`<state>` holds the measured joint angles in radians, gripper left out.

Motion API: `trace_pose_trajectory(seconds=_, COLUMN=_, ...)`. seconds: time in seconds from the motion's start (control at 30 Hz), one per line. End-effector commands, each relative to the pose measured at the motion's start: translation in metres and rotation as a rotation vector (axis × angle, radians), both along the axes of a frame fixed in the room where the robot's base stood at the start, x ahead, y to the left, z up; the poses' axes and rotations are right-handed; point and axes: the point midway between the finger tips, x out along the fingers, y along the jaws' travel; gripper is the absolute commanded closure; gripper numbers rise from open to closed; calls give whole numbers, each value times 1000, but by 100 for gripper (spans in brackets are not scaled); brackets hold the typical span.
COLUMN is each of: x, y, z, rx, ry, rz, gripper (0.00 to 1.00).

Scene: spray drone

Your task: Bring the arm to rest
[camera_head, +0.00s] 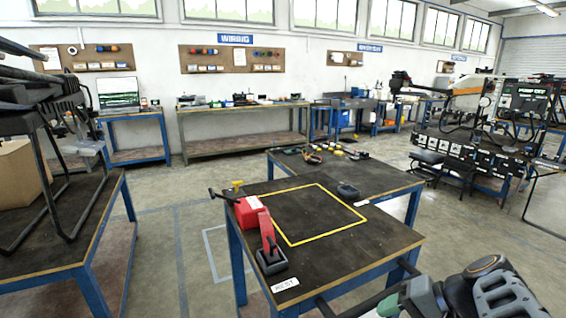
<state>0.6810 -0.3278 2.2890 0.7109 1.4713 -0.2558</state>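Part of my arm (490,292) shows at the bottom right corner, grey and black with a rounded joint. A pale grey part (422,298) and a small green part lie to its left. Dark bars (368,304) reach left from there, in front of the worktable's near right side. The picture's lower edge cuts off much of the arm. I cannot make out my gripper's fingertips clearly, nor whether they hold anything.
The worktable (345,258) has a yellow taped square, a red tool (268,240), a red box (248,210) and a dark object (348,190). A left table (75,235) bears a large black frame and a cardboard box (22,175). Open floor lies between the tables.

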Motion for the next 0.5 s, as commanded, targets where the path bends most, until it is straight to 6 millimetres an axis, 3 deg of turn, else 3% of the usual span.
trace_pose_trajectory(seconds=0.03, x=-4, y=15, z=31, rx=-102, ry=23, rz=67, gripper=52)
trace_pose_trajectory(seconds=0.3, x=-13, y=41, z=77, rx=-585, ry=-47, rz=315, gripper=52)
trace_pose_trajectory(seconds=0.5, x=-8, y=51, z=103, rx=-769, ry=-173, rz=423, gripper=52)
